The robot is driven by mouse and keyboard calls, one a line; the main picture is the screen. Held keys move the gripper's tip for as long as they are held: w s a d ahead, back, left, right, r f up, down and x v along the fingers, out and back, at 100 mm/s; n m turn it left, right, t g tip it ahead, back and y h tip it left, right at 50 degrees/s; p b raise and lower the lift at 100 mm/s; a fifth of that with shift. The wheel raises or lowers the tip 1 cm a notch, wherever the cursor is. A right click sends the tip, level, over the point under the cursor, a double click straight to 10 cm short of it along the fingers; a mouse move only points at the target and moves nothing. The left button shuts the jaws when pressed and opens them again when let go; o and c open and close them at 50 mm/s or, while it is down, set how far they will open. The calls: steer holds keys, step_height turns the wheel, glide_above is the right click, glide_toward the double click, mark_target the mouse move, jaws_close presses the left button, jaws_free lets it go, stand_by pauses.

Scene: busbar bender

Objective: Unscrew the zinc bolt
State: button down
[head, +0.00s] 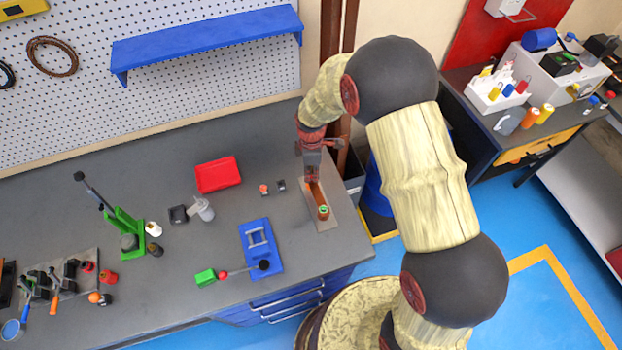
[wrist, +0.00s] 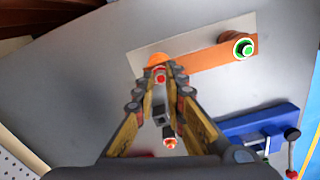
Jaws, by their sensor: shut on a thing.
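A copper bar (wrist: 208,58) lies on a pale plate (wrist: 150,52) near the bench's right end; in the head view the plate (head: 334,217) shows beside my gripper. My gripper (wrist: 160,72) points down over one end of the bar. Its fingers are shut on a small bolt with a red ring (wrist: 160,76), which I take as the zinc bolt; its metal colour is hard to tell. In the head view my gripper (head: 312,176) hides this bolt. A green-ringed bolt (wrist: 243,48) stands at the bar's other end, apart from my fingers.
A blue fixture with a black-knobbed lever (head: 260,240) stands left of the plate. Small loose parts (head: 272,188) and a red tray (head: 218,174) lie farther left. A green press (head: 124,232) and several tools stand beyond. The bench's right edge is close to the plate.

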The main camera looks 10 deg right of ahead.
steer(key=shift+n, duration=0.4)
steer(key=n, duration=0.6)
steer(key=shift+r, duration=0.1)
stand_by(0.3)
